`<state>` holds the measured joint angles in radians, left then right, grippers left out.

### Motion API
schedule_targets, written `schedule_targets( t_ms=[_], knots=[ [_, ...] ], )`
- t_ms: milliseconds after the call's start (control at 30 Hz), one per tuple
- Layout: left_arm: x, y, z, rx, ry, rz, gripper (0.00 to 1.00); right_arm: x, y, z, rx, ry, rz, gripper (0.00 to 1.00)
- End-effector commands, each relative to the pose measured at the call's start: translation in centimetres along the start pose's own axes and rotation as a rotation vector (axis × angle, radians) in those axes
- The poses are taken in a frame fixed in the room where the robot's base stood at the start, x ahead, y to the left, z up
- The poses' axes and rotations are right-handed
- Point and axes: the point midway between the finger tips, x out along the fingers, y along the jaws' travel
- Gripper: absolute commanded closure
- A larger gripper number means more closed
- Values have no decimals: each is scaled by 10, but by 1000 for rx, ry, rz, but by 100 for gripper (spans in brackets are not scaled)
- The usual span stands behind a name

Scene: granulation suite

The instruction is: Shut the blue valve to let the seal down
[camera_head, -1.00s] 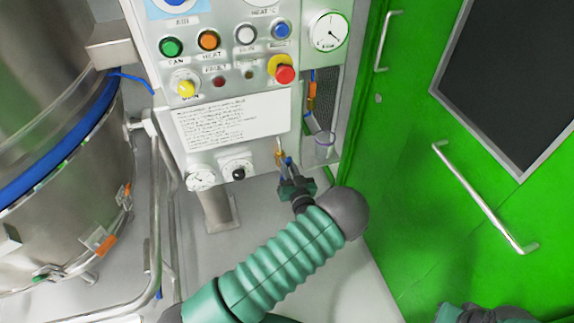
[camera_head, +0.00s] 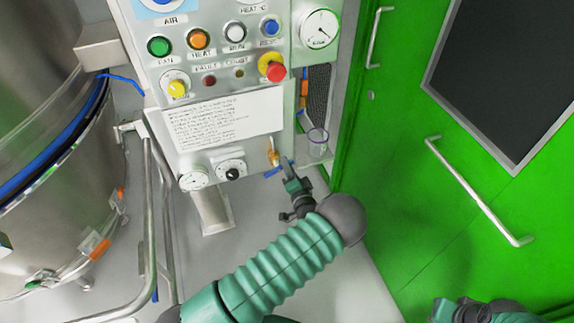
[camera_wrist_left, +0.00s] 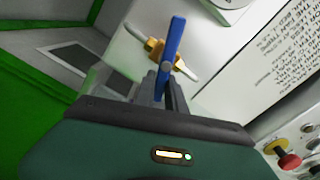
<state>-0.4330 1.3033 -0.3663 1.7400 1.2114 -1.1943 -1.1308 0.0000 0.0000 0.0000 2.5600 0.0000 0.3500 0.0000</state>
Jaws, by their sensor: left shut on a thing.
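The blue valve handle (camera_head: 272,172) sits on a brass valve (camera_head: 273,157) under the lower right of the control panel. In the left wrist view the blue handle (camera_wrist_left: 173,42) stands between the fingers and crosses the brass body (camera_wrist_left: 154,49). My left gripper (camera_head: 289,172) is shut on the handle; its fingers (camera_wrist_left: 163,88) hide part of it. The blue seal (camera_head: 50,150) around the steel vessel at left shows as a thin band with a dark gap beside it. My right gripper (camera_head: 485,309) is partly in view at the bottom right, and its jaws are unclear.
The control panel (camera_head: 222,112) carries buttons, a yellow knob and a red stop button (camera_head: 275,71). A clear cup (camera_head: 317,142) hangs just right of the valve. A steel rail (camera_head: 150,200) stands between vessel and panel. The green door (camera_head: 420,120) closes off the right.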

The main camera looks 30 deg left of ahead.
Motion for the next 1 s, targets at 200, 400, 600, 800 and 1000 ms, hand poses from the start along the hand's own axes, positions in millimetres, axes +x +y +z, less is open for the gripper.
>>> schedule_targets(
  t_ms=[200, 400, 600, 800, 1000],
  knots=[
    [5, 1, 3, 184, -5, -11, 100, 2, 0, 1, 0, 0, 0, 100],
    [5, 4, 4, 314, -6, -11, 100, 4, 0, 1, 0, 0, 0, 100],
    [5, 6, 4, 394, -6, -11, 100, 5, 0, 1, 0, 0, 0, 100],
    [5, 6, 4, 429, -6, -11, 100, 5, 0, 1, 0, 0, 0, 100],
    [5, 6, 4, 436, -6, -12, 100, 5, 0, 1, 0, 0, 0, 100]
  ],
)
